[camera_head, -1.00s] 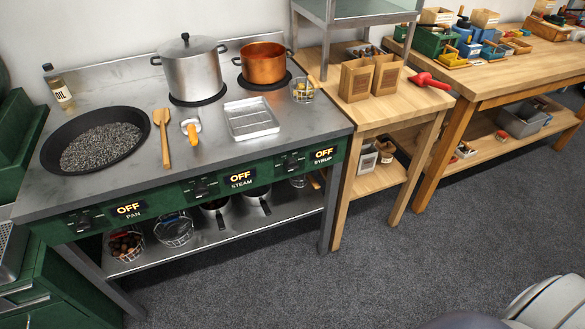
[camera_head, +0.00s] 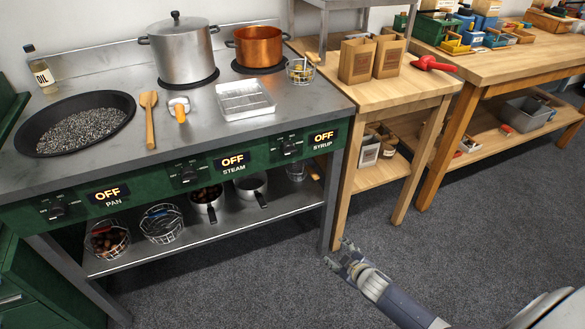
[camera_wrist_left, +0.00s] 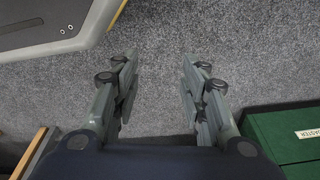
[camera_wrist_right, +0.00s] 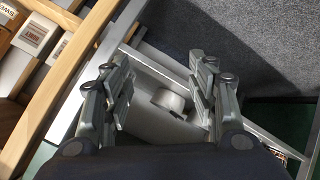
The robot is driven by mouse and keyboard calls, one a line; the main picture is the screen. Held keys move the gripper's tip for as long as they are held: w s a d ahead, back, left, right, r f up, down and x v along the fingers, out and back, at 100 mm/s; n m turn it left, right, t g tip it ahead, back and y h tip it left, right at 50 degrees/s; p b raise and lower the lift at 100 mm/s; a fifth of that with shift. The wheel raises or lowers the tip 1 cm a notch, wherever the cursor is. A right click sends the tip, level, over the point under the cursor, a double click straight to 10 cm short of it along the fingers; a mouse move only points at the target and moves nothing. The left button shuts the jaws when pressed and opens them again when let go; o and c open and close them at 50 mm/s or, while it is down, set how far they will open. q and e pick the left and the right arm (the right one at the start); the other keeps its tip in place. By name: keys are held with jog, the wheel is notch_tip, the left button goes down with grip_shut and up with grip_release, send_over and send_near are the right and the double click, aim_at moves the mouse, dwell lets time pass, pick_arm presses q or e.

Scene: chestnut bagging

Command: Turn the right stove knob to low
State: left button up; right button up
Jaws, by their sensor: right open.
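The right stove knob (camera_head: 289,147) is a dark knob on the green front panel, left of the "SYRUP" display (camera_head: 323,137), which reads OFF. The copper pot (camera_head: 262,48) stands on the burner behind it. My right gripper (camera_head: 345,255) is low in front of the stove, to the right of and below the knob, apart from it. In the right wrist view my right gripper (camera_wrist_right: 160,92) is open and empty, with part of the metal shelf behind it. My left gripper (camera_wrist_left: 160,88) is open and empty over the grey carpet; it is not in the head view.
The steam knob (camera_head: 189,172) and pan knob (camera_head: 57,207) share the panel; their displays read OFF. A lower shelf (camera_head: 235,228) holds pans and baskets. A wooden table (camera_head: 425,88) with paper bags stands right of the stove. Carpet in front is free.

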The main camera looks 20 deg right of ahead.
jog(key=w+r+n+t+b, duration=0.2)
jog(key=w+r+t+b, duration=0.1)
jog(key=w+r, duration=0.55)
jog(key=n+t+y+b, duration=0.3)
jog(key=n+t+b, duration=0.1)
jog(key=b, duration=0.2)
send_near(292, 153)
jog(key=w, duration=0.5)
jog(key=w+a, duration=0.1)
jog(key=w, duration=0.2)
jog(key=shift+w+f, duration=0.1)
jog(key=shift+w, duration=0.6)
pick_arm(q)
jog(key=w+r+t, duration=0.1)
jog(key=w+r, duration=0.3)
jog(key=r, duration=0.8)
jog(key=shift+w+d, duration=0.25)
jog(key=shift+w, duration=0.1)
jog(key=shift+f, duration=0.15)
pick_arm(e)
jog(key=c, duration=1.1)
